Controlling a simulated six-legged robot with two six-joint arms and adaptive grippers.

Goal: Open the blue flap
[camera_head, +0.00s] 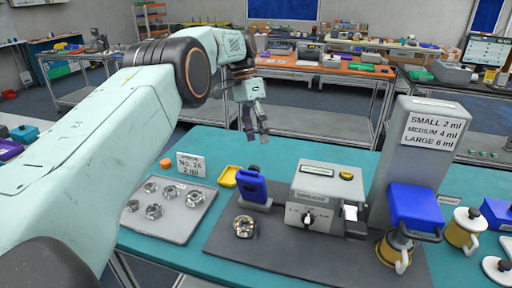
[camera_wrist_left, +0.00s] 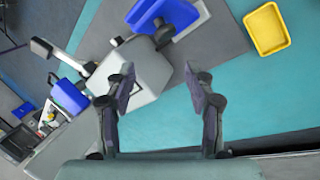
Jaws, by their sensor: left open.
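A blue block-shaped cover (camera_head: 415,208), likely the blue flap, sits on the front of the tall grey dispenser (camera_head: 425,150), with a dark handle bar along its lower edge. It looks closed down. A blue part also shows at the left of the left wrist view (camera_wrist_left: 70,97). My left gripper (camera_head: 258,133) is open and empty, hanging above the far edge of the teal table, left of and behind the dispenser. Its two spread fingers show in the left wrist view (camera_wrist_left: 163,88). My right gripper is not in view.
A grey machine with a knob (camera_head: 320,200) stands left of the dispenser on a dark mat. A blue upright device (camera_head: 252,185), a yellow tray (camera_head: 228,177), a plate of metal nuts (camera_head: 170,208) and a white-yellow jug (camera_head: 465,230) stand nearby.

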